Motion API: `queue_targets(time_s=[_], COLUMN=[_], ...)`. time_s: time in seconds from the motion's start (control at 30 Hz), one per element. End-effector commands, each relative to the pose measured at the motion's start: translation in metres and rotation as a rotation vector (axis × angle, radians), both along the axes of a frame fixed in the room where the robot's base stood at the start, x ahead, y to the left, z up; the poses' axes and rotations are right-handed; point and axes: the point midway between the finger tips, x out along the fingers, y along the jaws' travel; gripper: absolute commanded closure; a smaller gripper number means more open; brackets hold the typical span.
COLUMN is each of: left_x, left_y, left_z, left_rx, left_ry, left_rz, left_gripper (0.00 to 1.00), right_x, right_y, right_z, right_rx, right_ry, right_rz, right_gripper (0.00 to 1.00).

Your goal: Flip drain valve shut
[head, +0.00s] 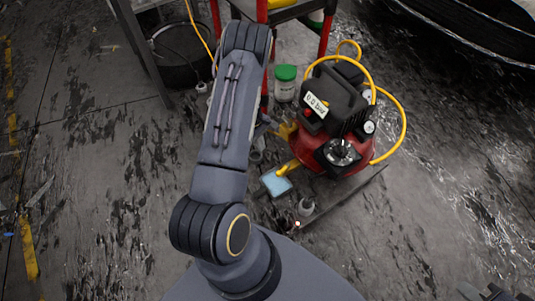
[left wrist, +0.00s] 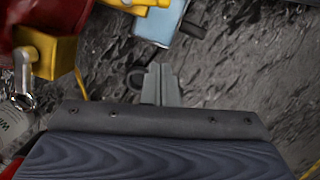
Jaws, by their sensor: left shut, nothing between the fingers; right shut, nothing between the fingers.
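The red compressor tank (head: 318,148) stands right of my left arm in the head view, with a black top and a "0.0 bar" label. In the left wrist view a yellow block (left wrist: 48,52) sits against the red tank, with a silver lever-like part and a ring (left wrist: 22,85) hanging at its left; whether this is the drain valve I cannot tell for sure. My left gripper (left wrist: 162,80) is shut and empty, apart from the block to its right in the picture. In the head view my arm mostly hides it. My right gripper (head: 493,293) is shut at the bottom right corner.
A green-lidded jar (head: 286,84) stands behind. A yellow hose (head: 403,125) loops at the right. A black bucket (head: 180,55) stands upper left.

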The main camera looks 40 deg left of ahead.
Motion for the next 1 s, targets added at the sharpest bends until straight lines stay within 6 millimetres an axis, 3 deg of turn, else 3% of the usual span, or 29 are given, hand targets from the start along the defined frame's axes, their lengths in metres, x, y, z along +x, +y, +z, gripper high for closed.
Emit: queue_targets(time_s=[0.43,0.7,1.0], left_x=[-0.001,-0.001,-0.001], left_y=[-0.022,-0.056,-0.062], left_z=[-0.093,-0.089,-0.088], left_rx=[-0.001,0.000,0.000], left_ry=[0.002,0.001,0.000], left_rz=[0.000,-0.001,0.000], left_gripper=[1.00,1.00,1.00], right_x=[0.000,0.000,0.000], right_y=[0.000,0.000,0.000], right_z=[-0.036,-0.041,-0.042], right_rx=[0.000,0.000,0.000], right_ry=[0.000,0.000,0.000], right_rz=[0.000,0.000,0.000], right_gripper=[1.00,1.00,1.00])
